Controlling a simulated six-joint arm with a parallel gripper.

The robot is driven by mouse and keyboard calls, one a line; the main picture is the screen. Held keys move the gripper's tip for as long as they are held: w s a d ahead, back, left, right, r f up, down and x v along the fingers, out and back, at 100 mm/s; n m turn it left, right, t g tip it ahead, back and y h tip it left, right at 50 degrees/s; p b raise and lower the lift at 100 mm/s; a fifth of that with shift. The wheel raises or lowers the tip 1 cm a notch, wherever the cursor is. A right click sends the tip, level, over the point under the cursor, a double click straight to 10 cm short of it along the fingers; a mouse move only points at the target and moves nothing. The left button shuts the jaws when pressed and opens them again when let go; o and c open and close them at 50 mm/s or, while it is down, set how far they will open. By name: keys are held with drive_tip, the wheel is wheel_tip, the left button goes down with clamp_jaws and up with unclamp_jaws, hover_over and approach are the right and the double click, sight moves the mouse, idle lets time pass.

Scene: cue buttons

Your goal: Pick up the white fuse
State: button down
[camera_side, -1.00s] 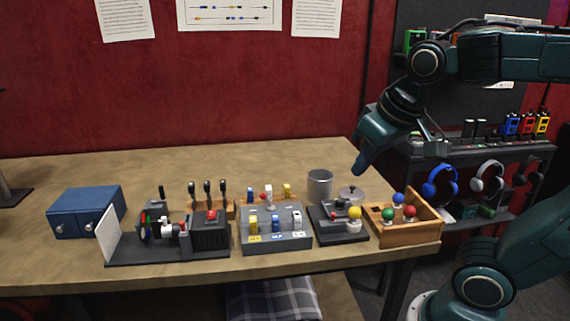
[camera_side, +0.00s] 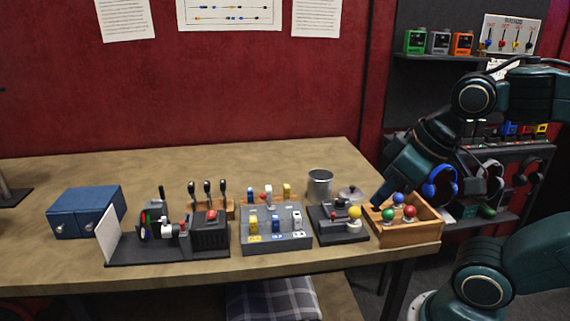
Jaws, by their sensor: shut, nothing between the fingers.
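A white fuse (camera_side: 298,220) stands upright in the right-hand slot of the grey fuse block (camera_side: 275,243), in the middle of the table's front half. A blue fuse (camera_side: 276,224) and a yellow fuse (camera_side: 253,222) stand in the slots to its left. My gripper (camera_side: 379,196) is shut and empty at the right, near the wooden box, right of the white fuse and apart from it. Its fingertips are small and dark in this view.
Behind the block stand another blue fuse (camera_side: 252,194) and yellow fuse (camera_side: 287,190).

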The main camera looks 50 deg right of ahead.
drive_tip(key=c, duration=1)
unclamp_jaws()
drive_tip(key=shift+c, duration=0.2)
drive_tip(key=w+d+f+m+y, duration=0.1)
drive_tip(key=w+d+f+m, duration=0.1)
drive_tip(key=w+m, duration=0.4)
drive_tip(key=w+d+f+m+g+y, duration=0.1)
drive_tip(key=w+d+m, duration=0.4)
drive_tip(key=m, duration=0.7)
drive_tip(key=w+d+f+m+g+y, duration=0.1)
drive_tip(key=w+d+f+m, duration=0.1)
drive_tip(key=w+d+m, duration=0.2)
drive_tip(key=shift+w+f+m, duration=0.35)
drive_tip(key=shift+w+m, duration=1.5)
drive_tip(key=shift+m, duration=0.65)
